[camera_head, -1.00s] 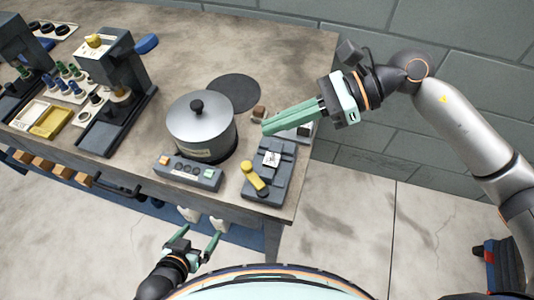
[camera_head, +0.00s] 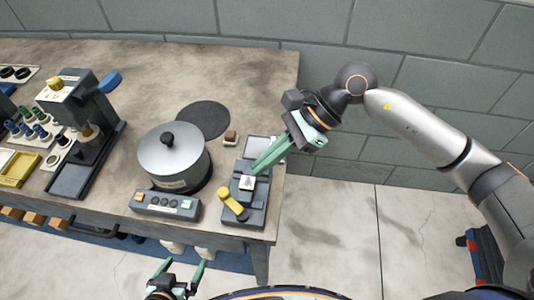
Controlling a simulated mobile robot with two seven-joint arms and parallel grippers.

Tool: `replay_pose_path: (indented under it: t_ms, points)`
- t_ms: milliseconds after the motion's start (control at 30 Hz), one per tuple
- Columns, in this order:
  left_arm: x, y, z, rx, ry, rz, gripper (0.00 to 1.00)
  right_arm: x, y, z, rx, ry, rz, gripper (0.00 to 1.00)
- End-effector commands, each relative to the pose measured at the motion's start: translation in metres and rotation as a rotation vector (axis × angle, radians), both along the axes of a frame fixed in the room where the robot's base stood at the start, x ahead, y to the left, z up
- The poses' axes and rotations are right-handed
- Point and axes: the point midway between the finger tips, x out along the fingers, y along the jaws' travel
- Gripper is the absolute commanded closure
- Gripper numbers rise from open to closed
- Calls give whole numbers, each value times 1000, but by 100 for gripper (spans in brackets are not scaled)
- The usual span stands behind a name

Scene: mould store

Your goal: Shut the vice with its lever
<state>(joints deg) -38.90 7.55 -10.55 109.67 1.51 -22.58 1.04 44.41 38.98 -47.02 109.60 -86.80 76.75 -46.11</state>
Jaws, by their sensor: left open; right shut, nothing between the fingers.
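The grey vice (camera_head: 257,214) sits near the right front corner of the bench. Its yellow lever (camera_head: 232,204) lies at the left front of the vice, slanting from upper left to lower right. A small white piece (camera_head: 247,182) shows between the vice's jaws; I cannot tell how tightly they hold it. My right gripper (camera_head: 257,170) is shut and empty, its green fingers pointing down and left at the back of the vice, close to the white piece. I cannot tell whether they touch. My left gripper (camera_head: 179,268) is open and empty, below the bench's front edge.
A silver lidded pot (camera_head: 172,160) and a grey button box (camera_head: 166,205) stand left of the vice. A small brown block (camera_head: 230,136) and a pale plate (camera_head: 262,147) lie behind it. A black press (camera_head: 85,115) stands farther left.

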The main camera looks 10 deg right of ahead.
Motion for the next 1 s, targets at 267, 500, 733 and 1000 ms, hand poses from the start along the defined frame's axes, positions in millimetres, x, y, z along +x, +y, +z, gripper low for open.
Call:
replay_pose_path:
  t_ms: [267,500,733,1000]
  points:
    - [0,0,11,0,0,0,0,-7,35,-32,1,3,1,100]
    - [0,0,13,0,0,0,0,-8,45,-43,2,0,1,100]
    - [0,0,13,0,-1,0,0,-8,46,-44,1,-1,1,100]
    - [0,0,5,0,-1,0,0,-8,46,-46,1,-2,20,100]
